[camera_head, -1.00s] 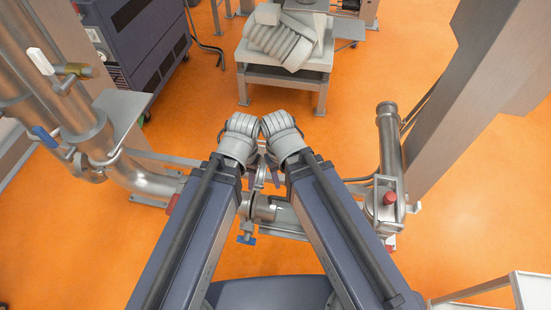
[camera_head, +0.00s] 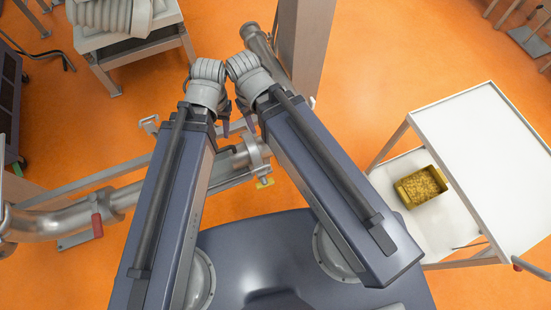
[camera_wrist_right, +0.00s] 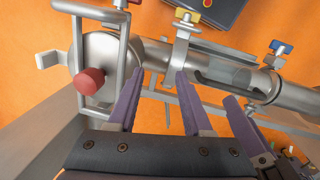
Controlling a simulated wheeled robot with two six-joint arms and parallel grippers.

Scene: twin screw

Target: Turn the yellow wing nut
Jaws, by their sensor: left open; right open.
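The yellow wing nut (camera_head: 265,183) is small, on the pipe clamp below and right of my grippers in the head view. In the right wrist view the yellow wing nut (camera_wrist_right: 188,17) stands on a clamp of the metal pipe, beyond my fingertips. My right gripper (camera_wrist_right: 160,73) is open and empty, its purple fingers apart, short of the wing nut. In the head view it is mostly hidden by its wrist. My left gripper (camera_head: 226,124) is open; one of its purple fingers also shows at right in the right wrist view.
The metal pipe (camera_head: 120,200) crosses below my arms. A red knob (camera_wrist_right: 90,82) and a blue wing nut (camera_wrist_right: 280,47) flank the clamp in the right wrist view. A white cart (camera_head: 480,130) with a yellow bin (camera_head: 422,187) stands at right. A grey column (camera_head: 303,45) rises behind the pipe.

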